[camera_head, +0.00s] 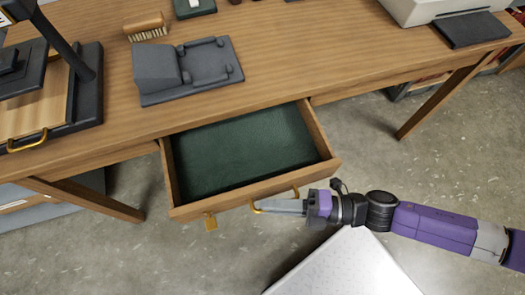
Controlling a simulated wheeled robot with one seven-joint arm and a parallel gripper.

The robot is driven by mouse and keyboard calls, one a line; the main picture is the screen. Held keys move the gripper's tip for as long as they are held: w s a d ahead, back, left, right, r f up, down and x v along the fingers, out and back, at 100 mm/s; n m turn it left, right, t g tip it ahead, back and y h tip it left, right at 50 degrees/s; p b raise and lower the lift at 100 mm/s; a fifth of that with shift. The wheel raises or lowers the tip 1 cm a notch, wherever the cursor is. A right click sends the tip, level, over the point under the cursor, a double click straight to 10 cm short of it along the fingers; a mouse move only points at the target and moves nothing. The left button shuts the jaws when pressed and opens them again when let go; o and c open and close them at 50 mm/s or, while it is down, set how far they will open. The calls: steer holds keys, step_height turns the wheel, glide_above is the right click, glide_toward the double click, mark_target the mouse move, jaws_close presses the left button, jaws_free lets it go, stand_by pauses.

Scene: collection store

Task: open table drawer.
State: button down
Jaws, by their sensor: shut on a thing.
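The table (262,82) is wooden, and its drawer (325,147) is pulled well out from under the tabletop. The drawer has wooden walls and a dark green lining, and it looks empty. A brass handle (295,191) sits on the drawer's front, partly hidden by my gripper. My gripper (264,206) reaches in from the right and is shut on the handle.
A dark grey cradle-like stand (188,70) and a wooden brush (147,27) are on the tabletop. A black press-like device (85,98) stands at the left and a white machine (430,8) at the back right. A table leg (437,103) stands right of the drawer.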

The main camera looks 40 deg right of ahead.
steer(key=s+a, duration=0.1)
steer(key=s, duration=0.5)
steer(key=shift+s+a+p, duration=0.15)
steer(key=shift+a+p, duration=0.25)
steer(key=shift+p, duration=0.05)
steer(key=c, duration=1.5)
jaws_free()
steer(key=v, duration=0.7)
steer(key=shift+s+d, duration=0.2)
steer(key=shift+d, duration=0.15)
